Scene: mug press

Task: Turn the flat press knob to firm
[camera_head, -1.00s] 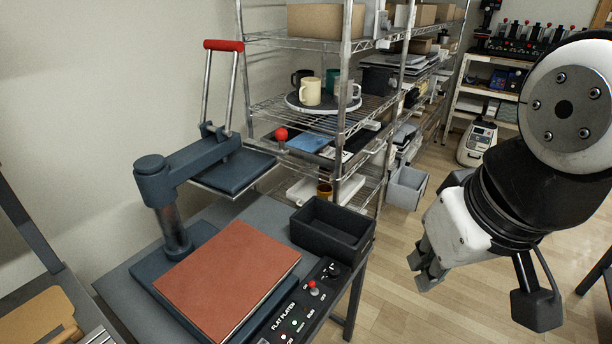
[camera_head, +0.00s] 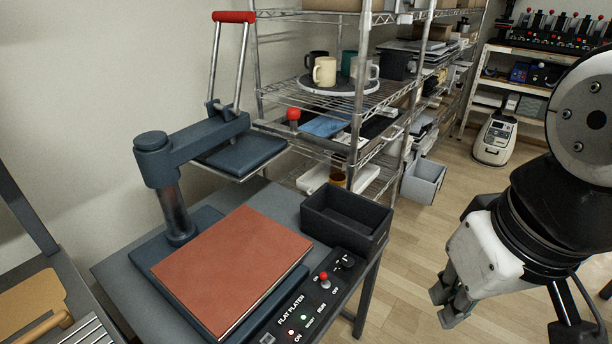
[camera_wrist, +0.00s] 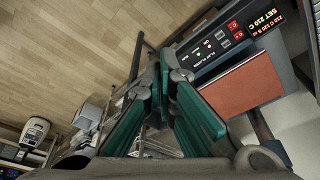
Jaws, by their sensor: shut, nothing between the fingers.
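The flat press (camera_head: 172,205) is blue-grey, with a raised upper plate and a red-handled lever. Its control panel (camera_head: 299,319), marked FLAT PLATEN, runs along the right side of the base. A small black knob (camera_head: 344,262) is at the panel's far end, beside a red-tipped switch (camera_head: 324,277). The knob's setting is too small to read. My gripper (camera_head: 447,307) is shut and empty, to the right of the panel and apart from it. In the wrist view my gripper's teal fingers (camera_wrist: 160,85) point toward the panel (camera_wrist: 208,48).
A reddish-brown slab (camera_head: 232,268) lies on the press base. A black open bin (camera_head: 346,220) stands just behind the knob end. A wire rack (camera_head: 330,90) with mugs stands behind. Wooden floor (camera_head: 425,235) is clear between the press table and my gripper.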

